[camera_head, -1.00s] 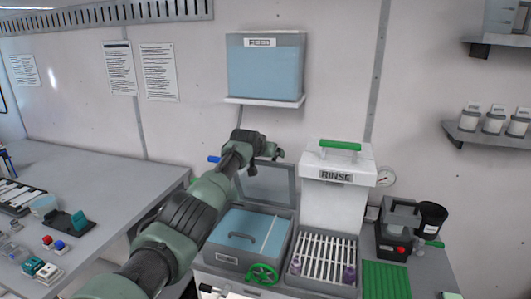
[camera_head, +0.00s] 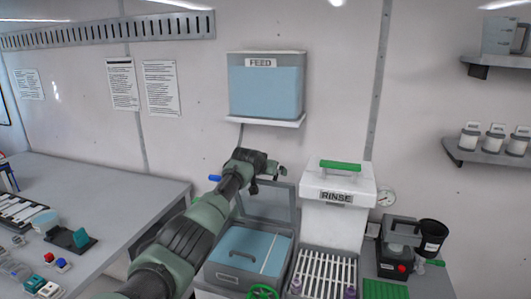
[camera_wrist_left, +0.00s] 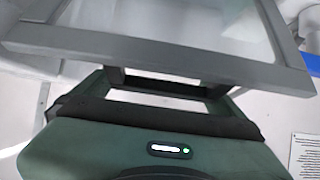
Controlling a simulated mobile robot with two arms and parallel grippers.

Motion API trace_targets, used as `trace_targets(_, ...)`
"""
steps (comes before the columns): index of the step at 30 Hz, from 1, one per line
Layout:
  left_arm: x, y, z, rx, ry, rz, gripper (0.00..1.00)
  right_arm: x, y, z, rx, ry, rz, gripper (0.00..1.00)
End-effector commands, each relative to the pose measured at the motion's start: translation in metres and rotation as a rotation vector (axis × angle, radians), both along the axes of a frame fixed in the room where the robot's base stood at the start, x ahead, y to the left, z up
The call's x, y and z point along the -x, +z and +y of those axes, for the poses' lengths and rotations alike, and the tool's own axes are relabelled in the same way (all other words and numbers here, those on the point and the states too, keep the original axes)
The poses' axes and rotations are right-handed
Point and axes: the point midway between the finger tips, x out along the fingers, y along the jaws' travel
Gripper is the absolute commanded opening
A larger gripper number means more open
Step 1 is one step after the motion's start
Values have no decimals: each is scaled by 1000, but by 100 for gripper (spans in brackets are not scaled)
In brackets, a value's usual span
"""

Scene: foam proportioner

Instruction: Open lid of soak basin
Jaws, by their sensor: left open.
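The soak basin (camera_head: 226,277) is a grey box on the bench, with blue inside and a dark handle shape at its front. Its lid (camera_head: 268,209), a grey frame with a clear panel, stands raised at the basin's rear edge. The lid's frame (camera_wrist_left: 160,55) crosses the upper left wrist view close in front of the gripper. My left gripper (camera_head: 274,172) is at the lid's top edge. My right gripper is out of view.
The white RINSE tank (camera_head: 334,215) with a green handle stands right of the lid. The blue FEED tank (camera_head: 266,90) sits on a wall shelf above. A green valve wheel (camera_head: 263,292) is at the basin's front, beside a slatted rack (camera_head: 323,274). The left table (camera_head: 110,185) has bare space behind its small items.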

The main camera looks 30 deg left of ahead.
Motion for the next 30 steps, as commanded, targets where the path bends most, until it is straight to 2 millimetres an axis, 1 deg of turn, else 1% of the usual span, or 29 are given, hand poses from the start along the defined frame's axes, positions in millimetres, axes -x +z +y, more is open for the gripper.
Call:
trace_targets(1,1,6,0,-1,1,0,100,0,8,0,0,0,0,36)
trace_targets(21,13,39,-2,-2,0,-2,100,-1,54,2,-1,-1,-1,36)
trace_targets(24,15,42,-3,-2,0,-3,100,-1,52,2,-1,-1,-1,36)
trace_targets(30,19,55,-4,-1,1,-3,100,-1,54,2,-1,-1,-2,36)
